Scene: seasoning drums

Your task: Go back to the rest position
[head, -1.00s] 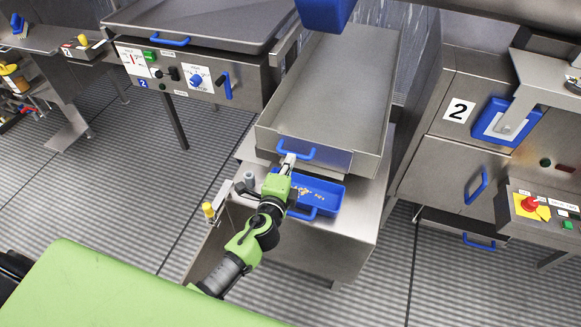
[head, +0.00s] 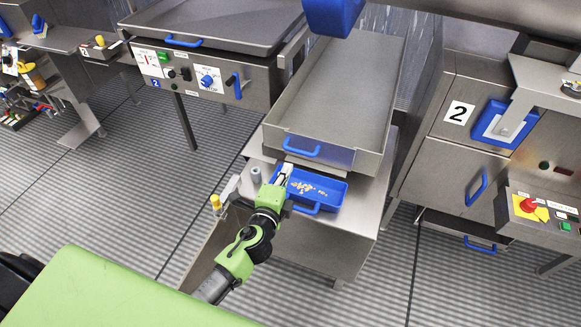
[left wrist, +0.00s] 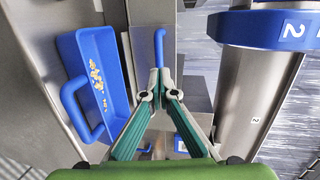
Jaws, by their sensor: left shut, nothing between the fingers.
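My left gripper (head: 285,172) is shut and empty, in front of the steel tray (head: 335,95) and below its blue handle (head: 301,147). The gripper overlaps the left end of a blue bin (head: 335,190) that holds yellowish bits. In the left wrist view the fingertips (left wrist: 158,78) meet at the middle. The blue handle (left wrist: 159,45) stands just beyond them, and I cannot tell if they touch it. The blue bin (left wrist: 75,45) lies to the left there. My right gripper is not in view.
A steel stand (head: 365,208) carries the bin, with a yellow-topped knob (head: 215,202) at its left. A control panel (head: 190,75) is at upper left. A cabinet marked 2 (head: 460,150) and a panel with a red button (head: 529,205) are at right. Floor shows between them.

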